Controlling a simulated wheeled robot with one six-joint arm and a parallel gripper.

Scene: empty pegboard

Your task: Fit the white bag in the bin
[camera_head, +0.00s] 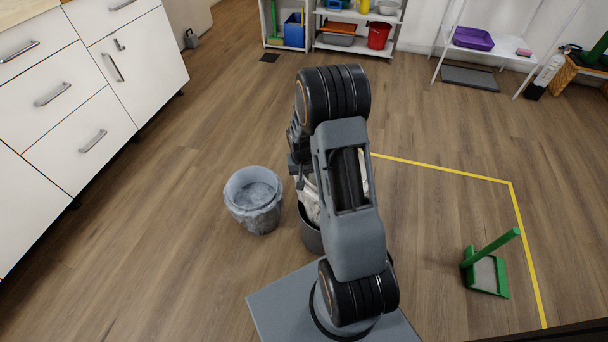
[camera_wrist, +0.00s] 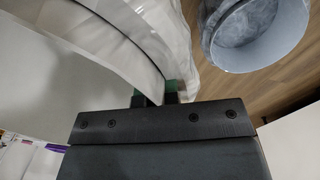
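The white bag (camera_head: 310,198) shows at a dark grey bin (camera_head: 311,236), partly hidden behind my arm in the head view. In the wrist view, the white bag (camera_wrist: 172,32) hangs in folds along a curved dark rim line. My gripper (camera_wrist: 156,95) has its green-tipped fingers close together at the lower end of that edge, with white material between them. Whether the bin's rim is also between the fingers cannot be told. My fingertips are hidden in the head view.
A second grey bin with a translucent grey liner (camera_head: 254,200) stands left of the dark bin; it also shows at the wrist view's top right (camera_wrist: 255,30). White drawers (camera_head: 80,100) stand left. A green dustpan (camera_head: 487,272) sits right, inside yellow floor tape. Shelves line the back.

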